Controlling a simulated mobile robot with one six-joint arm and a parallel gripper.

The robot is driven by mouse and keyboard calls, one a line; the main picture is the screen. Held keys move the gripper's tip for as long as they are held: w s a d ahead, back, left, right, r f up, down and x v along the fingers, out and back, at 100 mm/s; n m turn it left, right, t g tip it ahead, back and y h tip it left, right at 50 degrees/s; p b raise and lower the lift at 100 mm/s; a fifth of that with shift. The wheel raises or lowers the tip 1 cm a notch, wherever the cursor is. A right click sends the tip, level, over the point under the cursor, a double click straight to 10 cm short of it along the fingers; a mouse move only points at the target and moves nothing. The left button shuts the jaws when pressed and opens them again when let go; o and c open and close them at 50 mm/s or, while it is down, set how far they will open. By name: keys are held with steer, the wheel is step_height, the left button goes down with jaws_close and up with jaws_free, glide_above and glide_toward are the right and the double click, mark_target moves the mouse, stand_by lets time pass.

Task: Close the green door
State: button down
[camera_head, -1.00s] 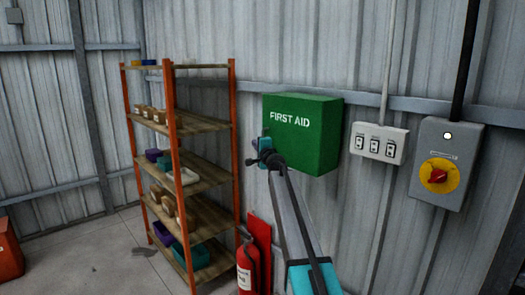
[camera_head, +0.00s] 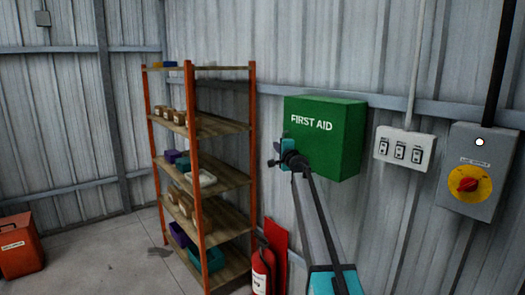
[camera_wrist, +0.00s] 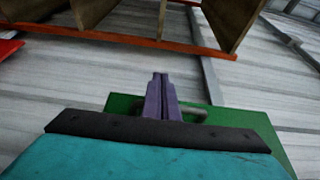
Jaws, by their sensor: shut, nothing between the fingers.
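The green door is the front of the green first aid box (camera_head: 335,150) on the corrugated wall, with white "FIRST AID" lettering. In the head view it looks in line with the box, and I see no gap along its visible edges. My gripper (camera_head: 285,150) is at the lower left edge of the door, partly covering it. In the wrist view my gripper (camera_wrist: 160,80) has its two purple fingers together and empty. They lie across a green panel (camera_wrist: 240,118) with a grey handle (camera_wrist: 197,108) beside them. Whether they touch it I cannot tell.
An orange-framed shelf (camera_head: 250,150) with bins stands left of the box. A red fire extinguisher (camera_head: 262,272) is below. A switch panel (camera_head: 404,148) and a grey isolator box (camera_head: 476,172) are to the right. Floor at left is mostly clear.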

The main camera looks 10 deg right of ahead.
steer(key=s+a+p, duration=0.2)
steer(key=s+a, duration=0.4)
steer(key=a, duration=0.6)
steer(key=shift+s+a+p, duration=0.2)
steer(key=shift+s+p, duration=0.15)
steer(key=shift+f, duration=0.1)
